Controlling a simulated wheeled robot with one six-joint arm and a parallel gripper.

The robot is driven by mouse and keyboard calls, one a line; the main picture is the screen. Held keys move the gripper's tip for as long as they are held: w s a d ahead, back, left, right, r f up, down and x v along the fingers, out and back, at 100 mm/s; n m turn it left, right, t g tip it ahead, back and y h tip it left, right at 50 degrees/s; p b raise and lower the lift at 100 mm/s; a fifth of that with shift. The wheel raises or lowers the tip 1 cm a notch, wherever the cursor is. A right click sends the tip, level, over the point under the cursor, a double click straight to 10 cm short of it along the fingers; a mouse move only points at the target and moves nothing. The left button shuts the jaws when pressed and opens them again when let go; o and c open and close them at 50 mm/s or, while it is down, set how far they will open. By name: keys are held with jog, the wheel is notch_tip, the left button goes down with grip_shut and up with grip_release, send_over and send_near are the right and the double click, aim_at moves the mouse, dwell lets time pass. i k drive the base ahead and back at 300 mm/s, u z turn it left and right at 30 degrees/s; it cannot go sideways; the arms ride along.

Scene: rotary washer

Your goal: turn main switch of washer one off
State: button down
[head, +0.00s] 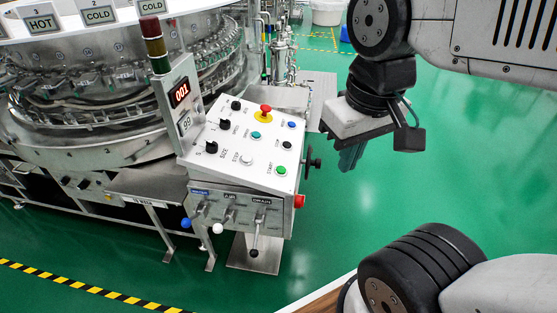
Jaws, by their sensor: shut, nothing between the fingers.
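The washer's white sloped control panel (243,150) is left of centre in the head view. It carries several black rotary knobs, among them one at the top (236,105) and one at the lower left (211,148). A red mushroom button (265,110) sits on a yellow ring. A red knob (299,202) is on the box's right side, with a black handwheel (314,163) above it. Labels are too small to tell which is the main switch. My gripper (350,158) hangs to the right of the panel, apart from it, shut and empty, fingers pointing down.
Levers with blue (186,223), white and black ball ends stick out below. The round washer (70,90) fills the left. Green floor (470,170) is clear at right.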

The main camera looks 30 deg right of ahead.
aim_at(301, 200)
jog(key=u, duration=0.35)
jog(key=k, duration=0.9)
jog(key=z, duration=1)
jog(key=k, duration=0.65)
jog(key=z, duration=0.55)
jog(key=i, duration=0.65)
jog(key=u, duration=0.8)
jog(key=i, duration=0.95)
jog(key=u, duration=0.4)
